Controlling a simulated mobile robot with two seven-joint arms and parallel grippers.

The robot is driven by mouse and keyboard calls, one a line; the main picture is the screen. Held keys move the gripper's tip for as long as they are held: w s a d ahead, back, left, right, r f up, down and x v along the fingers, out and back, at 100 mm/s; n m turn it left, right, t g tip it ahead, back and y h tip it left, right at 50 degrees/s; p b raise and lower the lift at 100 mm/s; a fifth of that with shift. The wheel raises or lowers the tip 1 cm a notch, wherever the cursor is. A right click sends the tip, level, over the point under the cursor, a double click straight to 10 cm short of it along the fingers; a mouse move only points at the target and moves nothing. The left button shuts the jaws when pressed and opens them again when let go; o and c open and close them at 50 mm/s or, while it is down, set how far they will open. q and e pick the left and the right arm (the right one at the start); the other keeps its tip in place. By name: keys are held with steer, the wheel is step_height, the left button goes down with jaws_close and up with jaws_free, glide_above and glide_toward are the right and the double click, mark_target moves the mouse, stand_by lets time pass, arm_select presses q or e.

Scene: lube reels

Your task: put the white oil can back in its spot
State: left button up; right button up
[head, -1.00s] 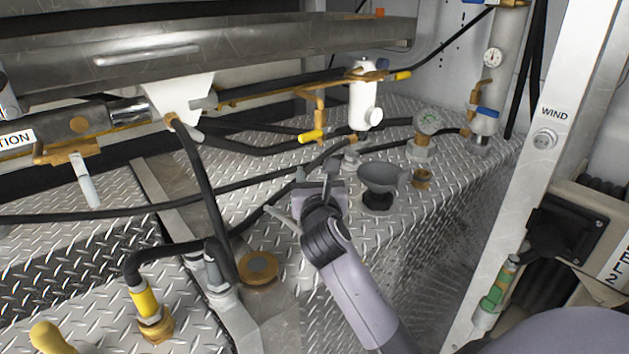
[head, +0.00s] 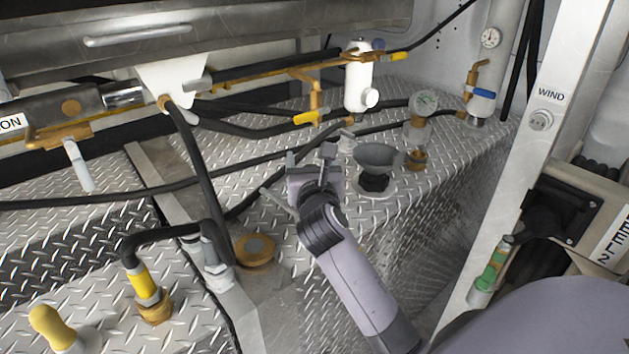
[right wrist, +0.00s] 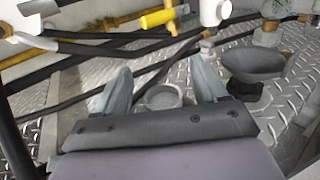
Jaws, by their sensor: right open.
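A white upright cylinder (head: 359,84) with a round white knob low on its right side stands beyond my right gripper at the brass piping. It may be the white oil can, but I cannot tell for sure. Its lower part shows at the top edge of the right wrist view (right wrist: 214,11). My right gripper (head: 309,158) is open over the diamond-plate deck, left of a grey funnel (head: 377,157). In the right wrist view its fingers (right wrist: 163,82) stand apart, with a round grey fitting (right wrist: 163,97) seen between them. I see nothing held. My left gripper is out of view.
Black hoses (head: 190,150) cross the deck (head: 245,175). A brass cap (head: 255,249) lies front left. A white post (head: 520,150) bounds the right.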

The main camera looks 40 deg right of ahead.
steer(key=v, duration=1)
steer(key=shift+s+a, duration=0.2)
steer(key=shift+s, duration=0.15)
steer(key=s+a+f+m+g+y, duration=0.1)
steer(key=s+f+m+g+y, duration=0.65)
steer(key=f+m, duration=0.75)
steer(key=s+a+f+m+g+y, duration=0.1)
steer(key=s+a+f+m+g, duration=0.2)
steer(key=s+m, duration=0.45)
steer(key=s+a+f+m+g+y, duration=0.1)
steer(key=s+a+f+m+g, duration=0.1)
steer(key=s+f+m, duration=0.35)
steer(key=w+a+f+t+y+p, duration=0.1)
steer(key=w+a+f+t, duration=0.1)
steer(key=w+f+t, duration=0.2)
steer(key=f+t, duration=0.2)
steer(key=t, duration=0.1)
steer(key=shift+a+p, duration=0.35)
